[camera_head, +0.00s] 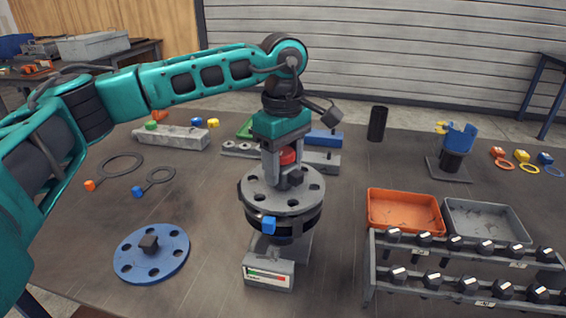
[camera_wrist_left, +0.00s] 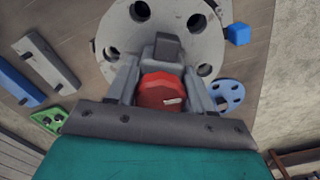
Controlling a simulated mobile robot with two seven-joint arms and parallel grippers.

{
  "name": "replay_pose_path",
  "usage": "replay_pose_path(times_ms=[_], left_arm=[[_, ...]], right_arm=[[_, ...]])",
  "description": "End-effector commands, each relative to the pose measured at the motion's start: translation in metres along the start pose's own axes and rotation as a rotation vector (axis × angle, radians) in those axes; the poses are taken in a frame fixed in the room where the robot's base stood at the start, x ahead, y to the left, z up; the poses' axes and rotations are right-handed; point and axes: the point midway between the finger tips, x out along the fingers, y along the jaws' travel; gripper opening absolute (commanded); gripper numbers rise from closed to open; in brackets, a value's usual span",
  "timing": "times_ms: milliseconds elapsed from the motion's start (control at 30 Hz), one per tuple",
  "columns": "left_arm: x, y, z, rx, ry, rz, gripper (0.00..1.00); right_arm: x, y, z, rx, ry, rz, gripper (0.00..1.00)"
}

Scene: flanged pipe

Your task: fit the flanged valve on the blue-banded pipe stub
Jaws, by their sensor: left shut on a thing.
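The flanged valve (camera_head: 262,200) is a grey disc with bolt holes, a block on top and a red part (camera_head: 288,156). My left gripper (camera_head: 285,176) points down and is shut on it, with the red part between the fingers. The wrist view shows the valve's disc (camera_wrist_left: 112,38) and its dark block (camera_wrist_left: 168,46). The valve is directly over a dark round flange (camera_head: 285,228) on a grey stand (camera_head: 268,272). I cannot tell whether the discs touch. A blue tab (camera_head: 269,225) sticks out at the front. No blue band is visible. My right gripper is not in view.
A blue holed disc (camera_head: 130,263) lies left of the stand. Ring gaskets (camera_head: 122,163) lie at the left. An orange tray (camera_head: 403,212), a grey tray (camera_head: 487,221) and a bolt rack (camera_head: 455,258) fill the right. A black cylinder (camera_head: 377,123) stands behind.

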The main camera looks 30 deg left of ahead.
Motion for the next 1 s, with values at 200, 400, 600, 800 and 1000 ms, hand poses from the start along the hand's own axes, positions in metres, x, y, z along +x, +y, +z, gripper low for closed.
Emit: replay_pose_path(times_ms=[200,400,600,800,1000], left_arm=[[0.0041,0.0005,0.0,0.0,-0.001,0.004,0.0],[0.0068,0.0004,-0.0002,0.0,0.0,0.004,0.0],[0.0064,0.0004,-0.0002,0.0,0.0,0.004,0.0],[0.0065,0.0004,-0.0003,0.0,0.0,0.004,0.59],[0.0076,0.0001,-0.0003,0.0,0.0,0.002,0.78]], right_arm=[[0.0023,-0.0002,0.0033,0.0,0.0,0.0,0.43],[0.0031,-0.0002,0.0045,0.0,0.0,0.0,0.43],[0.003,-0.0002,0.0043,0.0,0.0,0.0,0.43],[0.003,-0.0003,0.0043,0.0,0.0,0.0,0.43],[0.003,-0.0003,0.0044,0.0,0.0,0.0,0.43]])
